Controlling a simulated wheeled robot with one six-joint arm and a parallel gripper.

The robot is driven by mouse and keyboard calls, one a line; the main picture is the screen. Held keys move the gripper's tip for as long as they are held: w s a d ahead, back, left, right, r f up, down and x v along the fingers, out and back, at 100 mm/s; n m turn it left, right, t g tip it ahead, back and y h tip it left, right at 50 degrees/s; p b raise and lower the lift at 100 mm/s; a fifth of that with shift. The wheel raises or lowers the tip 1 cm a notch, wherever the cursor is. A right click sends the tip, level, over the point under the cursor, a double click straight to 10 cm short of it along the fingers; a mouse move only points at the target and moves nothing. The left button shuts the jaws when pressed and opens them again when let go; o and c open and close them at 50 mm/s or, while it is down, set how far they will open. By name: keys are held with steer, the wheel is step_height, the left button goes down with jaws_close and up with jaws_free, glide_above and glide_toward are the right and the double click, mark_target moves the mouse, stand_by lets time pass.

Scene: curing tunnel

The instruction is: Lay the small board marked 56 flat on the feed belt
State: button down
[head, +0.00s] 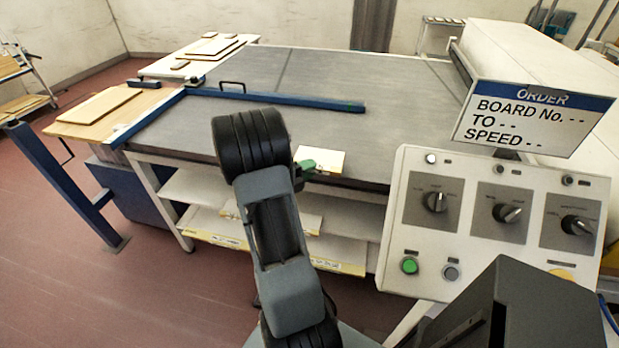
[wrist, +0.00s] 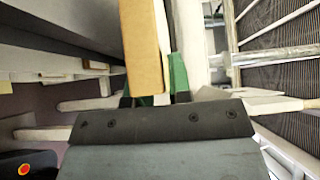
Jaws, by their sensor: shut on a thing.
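My gripper (head: 306,168) is shut on a small cream board (head: 325,159) near the front edge of the grey feed belt (head: 320,85). In the wrist view the held board (wrist: 143,45) stands edge-on beside a green finger pad (wrist: 179,75). No number can be read on it in either view. In the head view its face shows in front of the belt's near edge; I cannot tell whether it touches the belt. My arm hides part of that edge.
A blue guide bar (head: 290,98) crosses the belt. A control panel (head: 492,225) and an order sign (head: 530,118) with blank entries stand at right. Shelves (head: 195,188) below hold several boards. Side tables at left hold more boards (head: 95,105). The belt's middle is clear.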

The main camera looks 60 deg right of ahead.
steer(key=shift+s+d+f, duration=0.1)
steer(key=shift+d+f, duration=0.1)
steer(key=shift+f, duration=1.5)
steer(key=shift+f, duration=0.1)
steer(key=c, duration=1.1)
jaws_free()
steer(key=shift+o, duration=0.2)
